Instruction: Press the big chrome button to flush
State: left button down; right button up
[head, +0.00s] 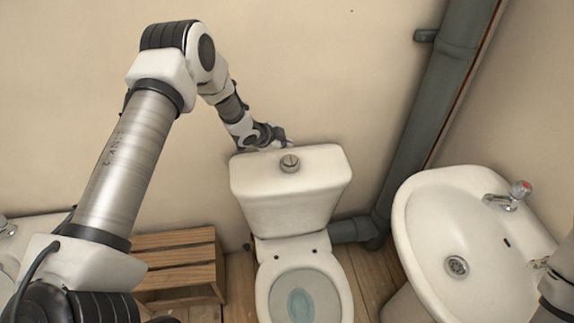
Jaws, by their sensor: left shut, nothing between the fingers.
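The chrome button (290,163) sits on top of the white toilet cistern (290,205), near the middle of its lid. The toilet bowl (303,298) is below it, with its seat ring and water in view. My left gripper (286,142) is shut and empty at the back left of the cistern lid, a little behind and above the button in the picture. It looks apart from the button; I cannot tell whether it touches the lid. My right gripper is not in view; only a piece of that arm shows at the right edge.
A thick grey pipe (425,110) runs down the wall behind. A slatted wooden stool (180,262) stands left of the toilet. Another white fixture shows at the left edge.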

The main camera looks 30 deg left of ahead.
aim_at(286, 161)
pick_arm(q)
jog(key=shift+f+b, duration=1.25)
jog(key=shift+f, duration=1.05)
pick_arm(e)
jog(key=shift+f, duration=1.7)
pick_arm(q)
jog(key=shift+f+b, duration=0.3)
jog(key=shift+f, duration=0.1)
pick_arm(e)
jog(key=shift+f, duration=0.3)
pick_arm(q)
jog(key=shift+f+b, duration=0.45)
jog(key=shift+f, duration=0.1)
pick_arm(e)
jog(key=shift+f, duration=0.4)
pick_arm(q)
jog(key=shift+r+p, duration=0.75)
jog(key=shift+r, duration=0.25)
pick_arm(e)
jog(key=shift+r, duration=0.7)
pick_arm(q)
jog(key=shift+r+p, duration=1.85)
jog(key=shift+r, duration=0.7)
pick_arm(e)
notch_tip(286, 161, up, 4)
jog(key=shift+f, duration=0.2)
